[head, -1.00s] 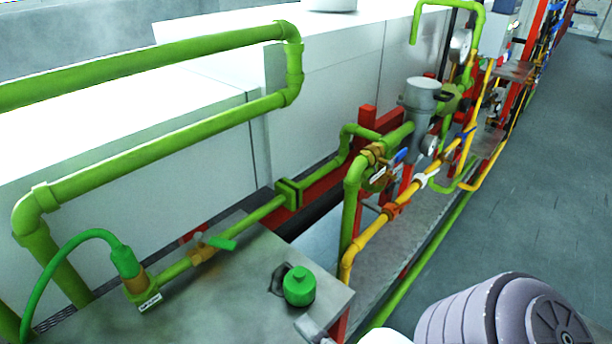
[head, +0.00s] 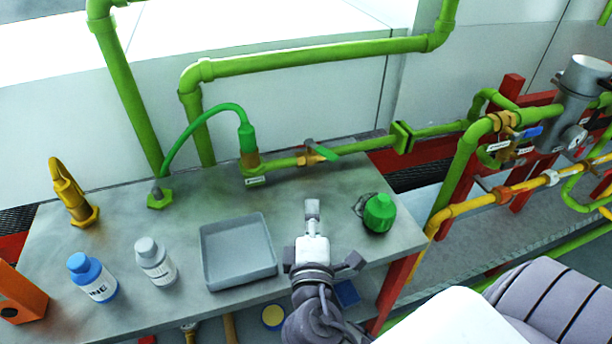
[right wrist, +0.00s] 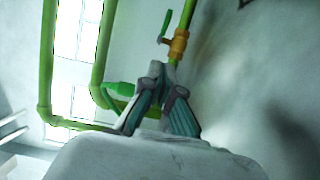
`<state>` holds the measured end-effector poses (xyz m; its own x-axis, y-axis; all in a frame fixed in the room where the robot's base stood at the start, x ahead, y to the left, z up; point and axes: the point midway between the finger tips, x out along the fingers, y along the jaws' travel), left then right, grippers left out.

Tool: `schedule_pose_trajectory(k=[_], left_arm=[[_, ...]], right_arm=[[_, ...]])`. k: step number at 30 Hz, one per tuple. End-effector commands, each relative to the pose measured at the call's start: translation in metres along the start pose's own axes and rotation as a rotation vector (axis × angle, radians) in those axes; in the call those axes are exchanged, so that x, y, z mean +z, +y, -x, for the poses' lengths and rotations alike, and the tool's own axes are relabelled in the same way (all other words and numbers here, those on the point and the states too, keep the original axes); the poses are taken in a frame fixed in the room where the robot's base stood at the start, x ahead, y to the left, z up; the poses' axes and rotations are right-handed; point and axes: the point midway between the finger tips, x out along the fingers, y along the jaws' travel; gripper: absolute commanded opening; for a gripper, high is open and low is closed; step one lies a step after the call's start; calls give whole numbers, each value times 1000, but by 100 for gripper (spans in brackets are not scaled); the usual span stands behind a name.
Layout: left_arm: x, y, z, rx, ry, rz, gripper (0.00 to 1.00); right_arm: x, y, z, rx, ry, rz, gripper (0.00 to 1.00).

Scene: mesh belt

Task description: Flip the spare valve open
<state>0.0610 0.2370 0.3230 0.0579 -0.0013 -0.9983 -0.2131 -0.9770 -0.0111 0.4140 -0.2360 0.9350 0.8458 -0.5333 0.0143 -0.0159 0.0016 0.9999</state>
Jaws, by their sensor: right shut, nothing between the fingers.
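A brass valve (head: 311,159) with a green lever (head: 326,151) sits in the green pipe along the bench's back edge. Its lever lies slantwise across the pipe. I cannot read a label naming it spare. The valve (right wrist: 179,44) and its lever (right wrist: 165,26) also show in the right wrist view, beyond the fingertips. My right gripper (head: 312,209) is over the bench in front of the valve, apart from it. Its fingers are shut and empty, and they also show in the right wrist view (right wrist: 164,74). My left gripper is not in view.
On the bench (head: 110,217) are a grey tray (head: 270,268), a green capped item (head: 379,213), two bottles (head: 92,277) (head: 154,261) and a yellow fitting (head: 73,196). A green hose (head: 194,118) arches left of the valve. Pipes and valves stand at right.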

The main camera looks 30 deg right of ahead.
Motion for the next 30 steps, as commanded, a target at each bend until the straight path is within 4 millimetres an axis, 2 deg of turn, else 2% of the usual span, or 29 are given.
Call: schedule_pose_trajectory(k=[3,9,17,23,30], left_arm=[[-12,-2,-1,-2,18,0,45],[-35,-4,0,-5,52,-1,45],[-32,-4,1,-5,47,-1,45],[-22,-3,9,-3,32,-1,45],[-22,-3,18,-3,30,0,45]], right_arm=[[-7,1,-4,-12,-2,4,0],[-8,1,-4,-15,-3,8,0],[-7,2,-11,-11,-3,9,0],[-7,4,-43,-9,-3,10,0],[-7,3,-96,-9,-3,10,0]])
